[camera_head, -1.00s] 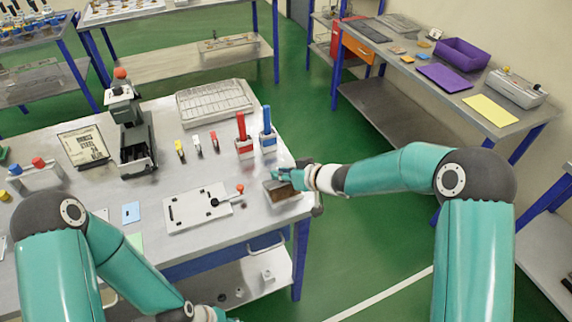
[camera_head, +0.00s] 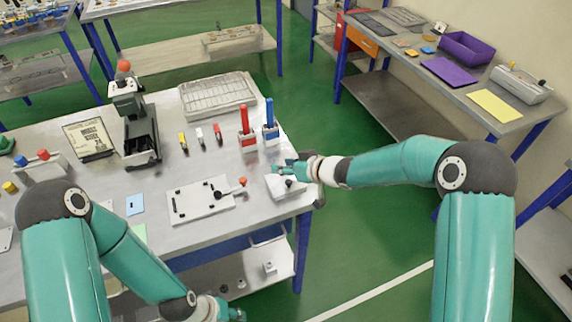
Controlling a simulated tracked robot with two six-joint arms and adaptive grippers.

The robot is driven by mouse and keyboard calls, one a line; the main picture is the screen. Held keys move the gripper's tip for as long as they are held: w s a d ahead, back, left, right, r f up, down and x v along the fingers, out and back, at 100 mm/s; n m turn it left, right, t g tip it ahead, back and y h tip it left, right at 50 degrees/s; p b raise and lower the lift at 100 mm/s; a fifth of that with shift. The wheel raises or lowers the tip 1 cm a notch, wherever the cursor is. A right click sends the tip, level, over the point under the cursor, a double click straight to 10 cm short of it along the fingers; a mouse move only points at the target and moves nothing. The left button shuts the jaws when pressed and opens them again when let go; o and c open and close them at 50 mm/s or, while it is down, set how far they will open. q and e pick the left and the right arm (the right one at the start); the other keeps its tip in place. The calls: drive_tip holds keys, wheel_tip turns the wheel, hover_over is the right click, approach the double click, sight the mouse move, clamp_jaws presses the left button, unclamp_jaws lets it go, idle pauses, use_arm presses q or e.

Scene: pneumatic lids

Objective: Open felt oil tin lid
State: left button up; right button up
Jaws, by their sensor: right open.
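The tin (camera_head: 284,190), a small pale box, sits at the right front corner of the grey workbench. Its top looks light, with a small dark spot or knob on it; I cannot make out the lid's exact position. My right gripper (camera_head: 287,168) is open at the tin's back edge, very close to it; whether it touches is too small to tell. My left gripper (camera_head: 236,313) is low at the bottom edge of the view, in front of the bench and away from the tin. Its fingers are too small and partly cut off to read.
A white plate with a red-knobbed lever (camera_head: 200,200) lies left of the tin. Red (camera_head: 246,138) and blue (camera_head: 270,132) handled holders stand behind it. A wire rack (camera_head: 215,97) and a dark press (camera_head: 138,140) stand farther back. Green floor is free right of the bench.

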drive_tip(key=v, duration=1.2)
drive_tip(key=shift+w+f, duration=0.15)
drive_tip(key=s+a+f+m+g+h+b, duration=0.1)
drive_tip(key=s+f+m+g, duration=0.15)
drive_tip(key=s+f, duration=0.55)
drive_tip(key=s+a+f+m+g+b, duration=0.1)
drive_tip(key=s+f+m, duration=0.3)
drive_tip(key=f, duration=0.9)
drive_tip(key=s+d+f+g+h, duration=0.1)
drive_tip(key=s+f+g, duration=0.1)
drive_tip(key=s, duration=0.5)
drive_tip(key=s+d+f+m+g+h, duration=0.1)
drive_tip(key=s+d+f+g+h, duration=0.1)
drive_tip(key=s+f, duration=0.3)
drive_tip(key=s, duration=0.2)
drive_tip(key=shift+s, duration=0.3)
drive_tip(key=shift+m, duration=0.25)
